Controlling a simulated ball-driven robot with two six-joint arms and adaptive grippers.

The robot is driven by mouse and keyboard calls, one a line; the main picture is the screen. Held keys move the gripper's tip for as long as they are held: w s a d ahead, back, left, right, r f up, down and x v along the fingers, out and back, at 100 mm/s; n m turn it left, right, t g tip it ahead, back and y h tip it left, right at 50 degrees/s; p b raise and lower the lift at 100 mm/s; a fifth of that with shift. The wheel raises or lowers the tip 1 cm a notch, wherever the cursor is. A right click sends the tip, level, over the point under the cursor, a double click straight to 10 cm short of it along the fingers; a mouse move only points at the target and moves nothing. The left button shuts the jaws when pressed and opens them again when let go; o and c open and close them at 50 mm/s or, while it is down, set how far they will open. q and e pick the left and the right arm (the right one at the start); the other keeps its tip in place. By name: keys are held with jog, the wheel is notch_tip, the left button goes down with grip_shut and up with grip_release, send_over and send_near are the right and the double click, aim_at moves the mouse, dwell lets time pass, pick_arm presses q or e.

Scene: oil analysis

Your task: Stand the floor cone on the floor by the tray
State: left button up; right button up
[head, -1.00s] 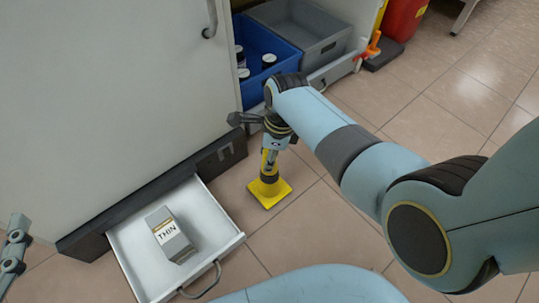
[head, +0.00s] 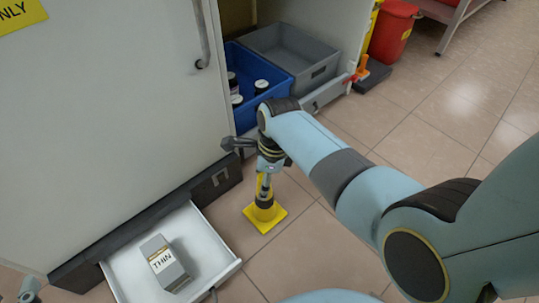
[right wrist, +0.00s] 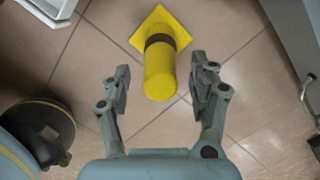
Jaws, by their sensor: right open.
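The yellow floor cone (head: 264,216) with a dark band stands upright on its square base on the tiled floor, just right of the pulled-out white tray (head: 219,264). In the right wrist view the cone (right wrist: 160,72) points toward the camera. My right gripper (head: 264,184) reaches down over the cone's top. Its fingers (right wrist: 160,82) are spread, one on each side of the cone, with gaps visible between them and it. Part of my left gripper (head: 29,290) shows at the lower left edge; its jaws cannot be made out.
A grey box labelled THIN (head: 165,262) lies in the tray. A blue crate (head: 262,112) with dark bottles and a grey crate (head: 290,58) sit in the open cabinet (head: 120,110). A red bin (head: 392,30) stands at the back. Floor to the right is clear.

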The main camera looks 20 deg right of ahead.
pick_arm(q)
jog(key=s+f+g+p, duration=0.1)
jog(key=s+f+g, duration=0.2)
jog(key=s+f, duration=0.2)
pick_arm(e)
notch_tip(320, 180, up, 2)
jog(key=shift+d+r, duration=0.15)
jog(key=shift+r, duration=0.05)
jog(key=r+p, duration=0.2)
jog(key=r, duration=0.1)
jog(key=shift+d+r+p, duration=0.25)
jog(key=shift+r+p, duration=0.1)
jog(key=shift+p, duration=0.05)
jog(key=r+p, duration=0.1)
jog(key=r, duration=0.1)
jog(key=r+p, duration=0.1)
jog(key=r, duration=0.1)
jog(key=shift+s+d+p, duration=0.2)
jog(key=shift+d+p, duration=0.1)
pick_arm(q)
notch_tip(320, 180, up, 7)
jog(key=a+g+y, duration=0.1)
jog(key=g, duration=0.6)
jog(key=shift+s+r+n+g+p, duration=0.2)
jog(key=shift+s+n+g+p, duration=0.1)
jog(key=shift+n, duration=0.1)
pick_arm(e)
jog(key=shift+s+r, duration=0.15)
jog(key=shift+r, duration=0.3)
